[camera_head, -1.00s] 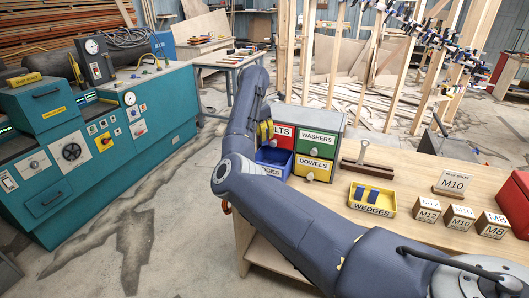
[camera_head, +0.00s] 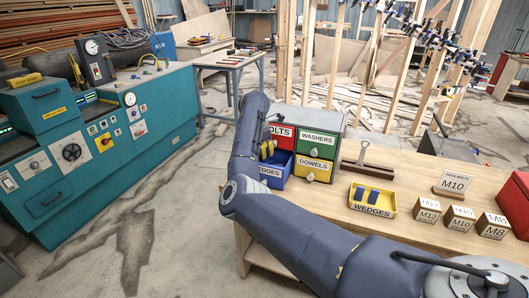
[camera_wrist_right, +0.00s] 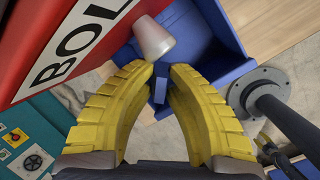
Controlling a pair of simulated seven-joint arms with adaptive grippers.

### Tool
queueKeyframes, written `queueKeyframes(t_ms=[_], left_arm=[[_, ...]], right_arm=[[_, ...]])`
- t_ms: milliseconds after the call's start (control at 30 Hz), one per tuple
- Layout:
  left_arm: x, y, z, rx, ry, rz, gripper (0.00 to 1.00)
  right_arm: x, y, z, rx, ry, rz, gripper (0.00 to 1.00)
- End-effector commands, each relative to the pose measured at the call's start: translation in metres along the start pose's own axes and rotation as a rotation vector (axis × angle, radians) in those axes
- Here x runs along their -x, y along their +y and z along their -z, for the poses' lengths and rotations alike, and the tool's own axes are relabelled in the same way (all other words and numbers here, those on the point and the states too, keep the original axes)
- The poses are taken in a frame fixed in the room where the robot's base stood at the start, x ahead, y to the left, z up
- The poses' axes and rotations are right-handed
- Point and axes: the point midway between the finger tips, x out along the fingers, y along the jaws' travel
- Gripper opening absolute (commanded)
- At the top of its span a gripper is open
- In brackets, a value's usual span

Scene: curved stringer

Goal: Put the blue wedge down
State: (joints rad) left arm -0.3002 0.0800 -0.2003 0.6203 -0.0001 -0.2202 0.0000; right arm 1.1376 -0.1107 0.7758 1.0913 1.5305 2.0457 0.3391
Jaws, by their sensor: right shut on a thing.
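My right gripper (camera_head: 266,152) is just over the open blue drawer (camera_head: 277,178), at the left end of the small drawer cabinet. In the right wrist view its yellow fingers (camera_wrist_right: 160,72) are shut on a small blue wedge (camera_wrist_right: 160,90). The wedge is partly hidden by the fingers, and the blue drawer (camera_wrist_right: 200,35) lies beyond it. I cannot tell whether the wedge touches the drawer. A yellow tray (camera_head: 372,211) labelled WEDGES sits on the bench, with two blue wedges (camera_head: 366,195) in it. My left gripper is out of view.
The red bolts drawer (camera_head: 281,135) is close beside the gripper, and its pale knob (camera_wrist_right: 153,40) is near the fingertips. The green washers drawer (camera_head: 317,142) and yellow dowels drawer (camera_head: 313,168) are to the right. Labelled wooden blocks (camera_head: 459,216) stand at the bench's right.

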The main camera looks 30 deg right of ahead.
Motion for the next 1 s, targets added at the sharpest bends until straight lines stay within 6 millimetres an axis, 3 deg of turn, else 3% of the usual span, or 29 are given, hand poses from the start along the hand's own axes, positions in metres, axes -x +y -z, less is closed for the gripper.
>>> queueKeyframes(t_ms=[733,767,800,933,1000], left_arm=[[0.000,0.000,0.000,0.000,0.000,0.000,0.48],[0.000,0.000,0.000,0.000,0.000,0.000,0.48],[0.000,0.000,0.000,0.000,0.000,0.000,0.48],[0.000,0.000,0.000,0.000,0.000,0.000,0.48],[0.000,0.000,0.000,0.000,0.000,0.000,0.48]], right_arm=[[-0.011,-0.002,0.003,0.000,0.000,0.001,0.00],[-0.011,-0.002,0.003,0.000,0.000,0.001,0.17],[-0.011,-0.002,0.003,0.000,0.000,0.001,0.21],[-0.011,-0.002,0.003,0.000,0.000,0.001,0.36],[-0.011,-0.002,0.003,0.000,0.000,0.001,0.37]])
